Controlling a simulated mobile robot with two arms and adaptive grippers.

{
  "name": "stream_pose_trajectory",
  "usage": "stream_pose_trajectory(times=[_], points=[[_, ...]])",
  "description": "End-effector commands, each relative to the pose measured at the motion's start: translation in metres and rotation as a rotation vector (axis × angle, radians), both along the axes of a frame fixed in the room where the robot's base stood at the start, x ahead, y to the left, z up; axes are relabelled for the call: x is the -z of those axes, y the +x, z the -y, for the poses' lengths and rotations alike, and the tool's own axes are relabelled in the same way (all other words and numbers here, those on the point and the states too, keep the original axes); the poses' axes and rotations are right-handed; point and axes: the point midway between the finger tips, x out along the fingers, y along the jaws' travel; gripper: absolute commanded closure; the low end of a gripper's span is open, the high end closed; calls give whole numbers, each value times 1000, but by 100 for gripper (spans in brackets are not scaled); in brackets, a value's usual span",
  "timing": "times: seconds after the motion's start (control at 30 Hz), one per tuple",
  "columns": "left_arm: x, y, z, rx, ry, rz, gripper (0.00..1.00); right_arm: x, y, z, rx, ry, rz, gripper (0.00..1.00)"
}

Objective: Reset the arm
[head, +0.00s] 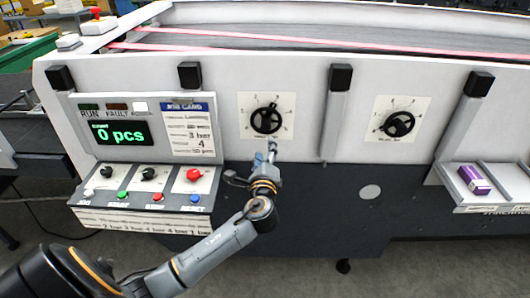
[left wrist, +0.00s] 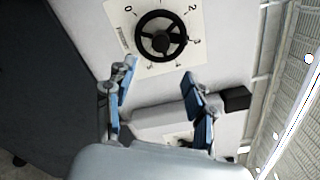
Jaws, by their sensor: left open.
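My left gripper (head: 268,158) is in front of the white machine panel, just below the left black handwheel (head: 266,119) with its numbered dial plate. In the left wrist view the open, empty fingers (left wrist: 158,85) point toward the handwheel (left wrist: 161,37), which lies beyond the fingertips and apart from them. My left arm (head: 215,243) reaches in from the lower left of the head view. My right gripper is not in view.
A control panel with a display reading 0 pcs (head: 120,133) and a red button (head: 194,174) stands left. A second handwheel (head: 398,124) is at right. A purple box (head: 473,180) lies in a tray. Black-capped posts (head: 338,110) stick out from the panel.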

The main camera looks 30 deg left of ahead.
Motion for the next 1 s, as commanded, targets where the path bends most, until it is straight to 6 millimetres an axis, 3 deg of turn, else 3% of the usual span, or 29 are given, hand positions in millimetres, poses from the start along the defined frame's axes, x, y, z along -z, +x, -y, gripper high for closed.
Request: stream_pose_trajectory(times=[0.4,0.47,0.53,0.67,0.77,0.87,1.0], points=[[1,0,0,0,-2,-1,46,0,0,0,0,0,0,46],[7,1,0,2,-10,-8,46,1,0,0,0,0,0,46],[27,1,0,7,-37,-31,46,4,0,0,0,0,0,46],[100,-3,2,20,-153,-115,46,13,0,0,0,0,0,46],[177,-15,5,20,-289,-198,46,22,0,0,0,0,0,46],[251,-37,11,5,-435,-275,46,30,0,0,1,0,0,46],[350,-80,21,-50,-642,-371,46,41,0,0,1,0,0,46]])
